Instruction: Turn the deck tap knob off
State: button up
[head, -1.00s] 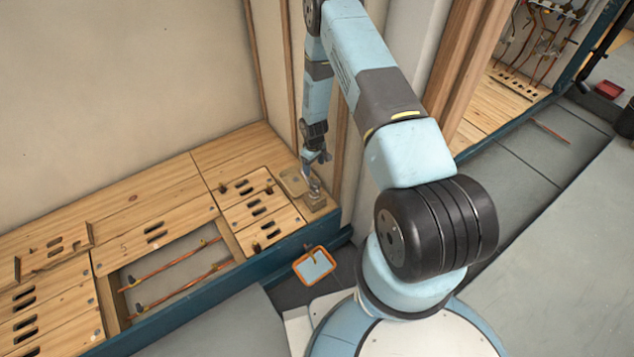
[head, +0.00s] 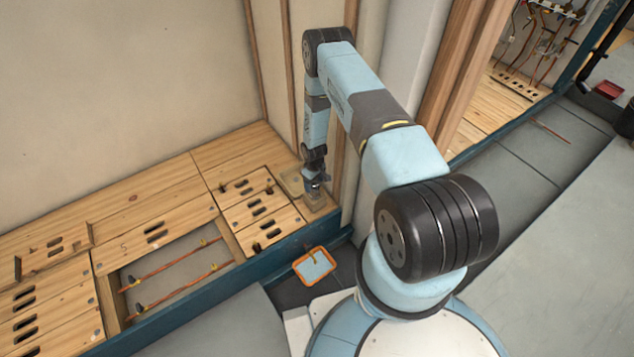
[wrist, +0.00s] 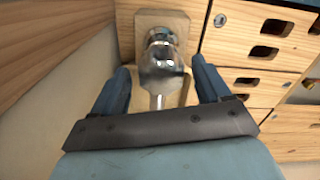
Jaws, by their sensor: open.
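The deck tap (wrist: 162,60) is a shiny chrome fitting on a square wooden block (wrist: 180,20) in the wrist view. Its rounded knob (wrist: 160,72) lies between the two blue fingers of my gripper (wrist: 161,78), with a gap on each side. My gripper is open and I see no clear contact with the knob. In the head view my gripper (head: 314,188) is over the tap at the right end of the wooden deck, and hides most of it.
Slotted wooden panels (head: 255,208) lie left of the tap. Further left is an opening with copper pipes (head: 175,265). A wall post (head: 350,160) stands close on the right. An orange-rimmed tray (head: 315,266) lies below the deck's blue edge.

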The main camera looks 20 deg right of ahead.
jog(key=shift+c, duration=0.4)
jog(key=c, duration=0.9)
jog(key=shift+w+d, duration=0.1)
jog(key=shift+r+m, duration=0.1)
jog(key=shift+m, duration=0.3)
jog(key=o, duration=1)
jog(key=shift+c, duration=0.2)
notch_tip(320, 180, up, 14)
jog(key=shift+f, duration=0.2)
